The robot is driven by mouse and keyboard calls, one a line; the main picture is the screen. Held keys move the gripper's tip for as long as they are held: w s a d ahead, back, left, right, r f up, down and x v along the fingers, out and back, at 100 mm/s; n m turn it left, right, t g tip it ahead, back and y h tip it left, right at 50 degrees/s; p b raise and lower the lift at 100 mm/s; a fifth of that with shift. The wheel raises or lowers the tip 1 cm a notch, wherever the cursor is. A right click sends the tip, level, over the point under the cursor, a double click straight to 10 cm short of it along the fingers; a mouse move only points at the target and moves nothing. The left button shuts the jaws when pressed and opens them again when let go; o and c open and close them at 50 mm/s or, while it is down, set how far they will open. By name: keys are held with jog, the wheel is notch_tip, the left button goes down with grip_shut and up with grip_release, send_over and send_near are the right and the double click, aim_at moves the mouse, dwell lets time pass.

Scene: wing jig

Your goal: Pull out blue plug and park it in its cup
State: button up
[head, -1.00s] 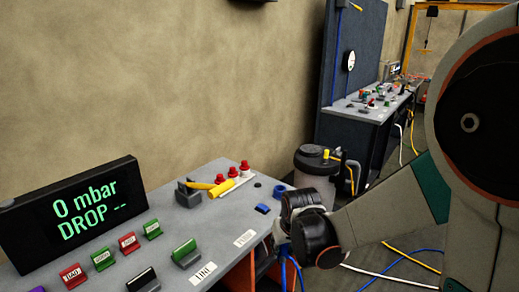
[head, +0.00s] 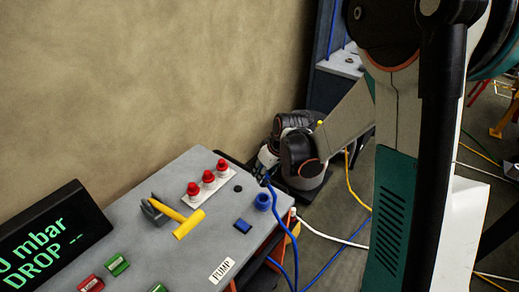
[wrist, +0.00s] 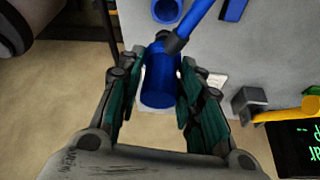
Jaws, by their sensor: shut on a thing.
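The blue plug (wrist: 160,80) is a dark blue cylinder with a blue cord at its end. My gripper (wrist: 158,88) is shut on it, with a green finger on each side. In the head view my gripper (head: 267,162) is by the bench's far right corner, and the plug is mostly hidden there. A round blue cup (head: 263,201) stands on the bench near its right edge, close to my gripper. It also shows at the top of the wrist view (wrist: 166,8), apart from the plug. The blue cord (head: 280,211) hangs past the bench's edge.
The grey bench (head: 205,240) holds a small blue block (head: 243,226), several red knobs (head: 208,176), a yellow handle (head: 188,223) and a black display (head: 45,240). Cables lie on the floor at the right.

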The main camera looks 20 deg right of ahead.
aim_at(264, 185)
jog(key=shift+w+r, duration=0.1)
jog(key=shift+w, duration=0.2)
notch_tip(264, 185, down, 6)
jog(key=b, duration=0.4)
jog(key=shift+f+b, duration=0.45)
jog(key=shift+b, duration=0.05)
jog(key=shift+s+d+f+b, duration=0.1)
jog(key=shift+s+f+b, duration=0.1)
jog(key=shift+b, duration=0.1)
jog(key=shift+f, duration=0.1)
dwell(0.5)
jog(key=shift+f+b, duration=0.35)
jog(key=shift+b, duration=0.2)
jog(key=shift+f+b, duration=1.25)
dwell(0.3)
jog(key=o, duration=1.1)
